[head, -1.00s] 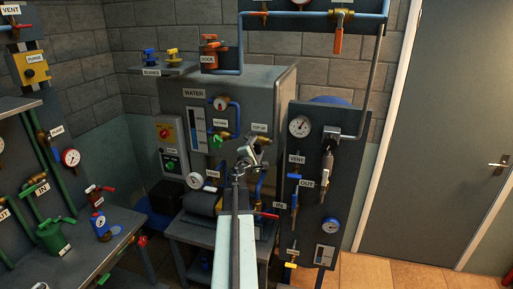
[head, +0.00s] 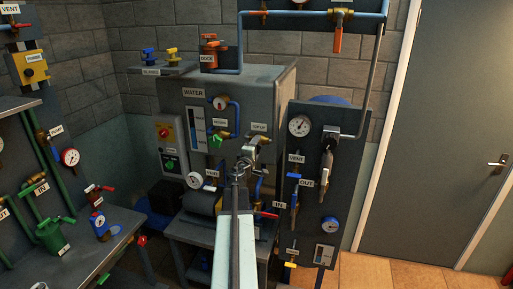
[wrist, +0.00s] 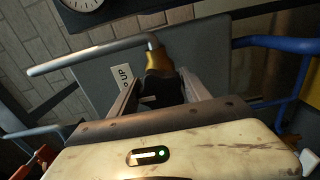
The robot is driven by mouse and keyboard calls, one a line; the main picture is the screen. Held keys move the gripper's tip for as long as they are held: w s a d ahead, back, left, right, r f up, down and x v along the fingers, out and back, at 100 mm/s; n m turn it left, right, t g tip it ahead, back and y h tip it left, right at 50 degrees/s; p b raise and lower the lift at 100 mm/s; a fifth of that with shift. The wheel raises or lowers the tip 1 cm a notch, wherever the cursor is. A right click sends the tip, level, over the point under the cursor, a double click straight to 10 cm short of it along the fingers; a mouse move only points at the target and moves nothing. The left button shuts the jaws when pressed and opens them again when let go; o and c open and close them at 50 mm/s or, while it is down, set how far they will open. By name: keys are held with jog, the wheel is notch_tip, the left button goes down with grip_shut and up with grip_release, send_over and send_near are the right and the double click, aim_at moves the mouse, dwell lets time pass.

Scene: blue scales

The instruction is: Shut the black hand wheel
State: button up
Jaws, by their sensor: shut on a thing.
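The black hand wheel (wrist: 162,93) shows as a dark shape just under a brass valve body (wrist: 160,62) in the wrist view. My gripper (wrist: 160,97) is shut on it, with one jaw on each side, and the jaws hide much of its rim. How far the wheel is turned cannot be told. In the head view my gripper (head: 248,158) is at the valve below the "TOP UP" label (head: 259,127) on the grey water cabinet (head: 268,85). The wheel itself is hidden there by my gripper.
A grey pipe (wrist: 90,55) runs left from the brass valve, and a blue pipe (wrist: 275,43) lies to the right. A dark panel (head: 312,150) with gauges and valves stands right of my gripper. The floor (head: 360,275) before the door is clear.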

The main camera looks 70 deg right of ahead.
jog(key=shift+s+f, duration=0.1)
jog(key=o, duration=1.4)
jog(key=shift+a, duration=0.1)
jog(key=a, duration=0.7)
jog(key=shift+s+a, duration=0.2)
jog(key=shift+a, duration=0.15)
jog(key=shift+w, duration=0.1)
